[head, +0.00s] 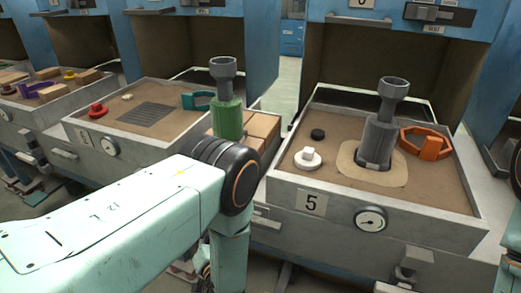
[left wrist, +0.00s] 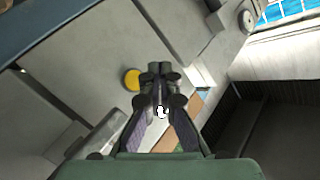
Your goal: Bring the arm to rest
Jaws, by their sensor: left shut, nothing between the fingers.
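My left arm (head: 110,215) reaches in from the lower left of the head view. Its dark joint (head: 240,178) is in front of the trays, and a link hangs down from there. In the left wrist view my left gripper (left wrist: 160,70) is shut, its fingertips together and nothing held between them. Grey panels lie beyond the fingers, and a yellow round part (left wrist: 132,79) shows just left of the tips. A small white spot shows between the finger links. My right gripper is in neither view.
Tray 5 (head: 312,203) holds a grey shell (head: 378,135) standing upright, an orange ring (head: 426,144), a white knob (head: 308,157) and a black cap (head: 318,134). A green shell (head: 228,115) stands behind my arm, with a grate (head: 145,118) left of it.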

